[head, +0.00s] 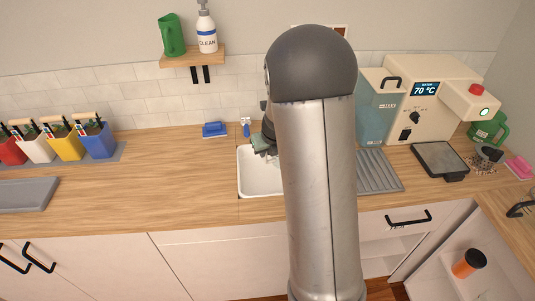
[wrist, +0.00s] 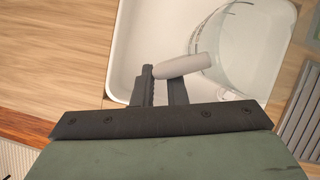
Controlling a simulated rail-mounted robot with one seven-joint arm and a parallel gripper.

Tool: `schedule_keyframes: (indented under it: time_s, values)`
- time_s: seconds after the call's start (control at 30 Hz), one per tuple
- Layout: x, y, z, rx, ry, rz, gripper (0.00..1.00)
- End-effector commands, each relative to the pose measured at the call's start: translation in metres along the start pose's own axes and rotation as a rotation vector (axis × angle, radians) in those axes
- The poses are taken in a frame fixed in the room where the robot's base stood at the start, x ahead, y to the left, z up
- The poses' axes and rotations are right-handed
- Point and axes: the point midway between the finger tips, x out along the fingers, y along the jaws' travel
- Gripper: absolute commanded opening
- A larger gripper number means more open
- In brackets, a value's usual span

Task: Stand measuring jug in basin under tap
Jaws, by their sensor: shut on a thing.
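The measuring jug (wrist: 240,45) is clear with faint markings and a pale grey handle (wrist: 185,66). In the wrist view it is over the white basin (wrist: 125,55), at the upper right; I cannot tell whether its base touches the basin floor. My gripper (wrist: 160,82) is shut on the jug's handle. In the head view the basin (head: 256,184) is set in the counter, partly hidden by my arm. My gripper (head: 262,142) shows only partly there, at the basin's back edge, and the jug is hidden. The tap cannot be made out clearly.
A grey ribbed drainer (head: 379,172) lies right of the basin. A blue-grey tank (head: 380,110) and a cream machine (head: 430,85) stand behind it. A blue sponge or brush (head: 214,129) lies back left. The wooden counter (head: 170,175) left of the basin is clear.

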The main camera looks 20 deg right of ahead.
Motion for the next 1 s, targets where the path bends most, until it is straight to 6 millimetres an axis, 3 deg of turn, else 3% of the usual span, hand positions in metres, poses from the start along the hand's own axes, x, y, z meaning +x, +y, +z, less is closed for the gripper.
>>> schedule_keyframes:
  time_s: [0.03, 0.5, 1.0]
  values:
    - [0.011, 0.001, -0.006, 0.001, 0.002, 0.001, 0.0]
    - [0.052, 0.001, -0.025, 0.001, 0.002, 0.001, 0.0]
    - [0.063, 0.001, -0.029, 0.0, 0.001, 0.0, 0.0]
